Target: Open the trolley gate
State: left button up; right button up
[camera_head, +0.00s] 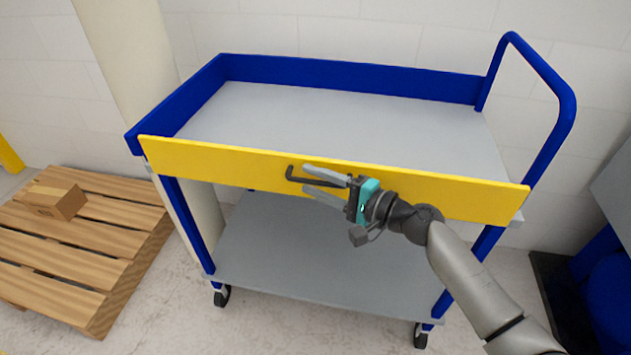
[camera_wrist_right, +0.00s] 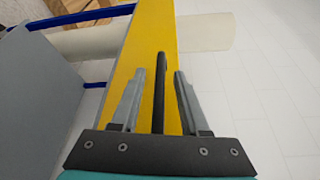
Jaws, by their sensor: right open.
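A blue trolley has a yellow gate (camera_head: 220,165) along its near side. The gate stands upright at the edge of the grey upper shelf (camera_head: 330,120). A dark handle (camera_head: 291,173) sits on the gate's outer face near its middle. My right gripper (camera_head: 305,179) is open at the handle, one finger above it and one below. In the right wrist view the handle (camera_wrist_right: 160,90) lies between the two open fingers (camera_wrist_right: 158,100), with a gap on each side, in front of the yellow gate (camera_wrist_right: 150,40). My left gripper is not in view.
Both trolley shelves are empty, including the lower shelf (camera_head: 300,245). A wooden pallet (camera_head: 90,240) with a cardboard box (camera_head: 55,200) lies on the floor at left. A blue push handle (camera_head: 560,100) rises at the trolley's right end. A white wall stands behind.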

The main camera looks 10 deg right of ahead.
grip_shut()
dwell(0.4)
dwell(1.1)
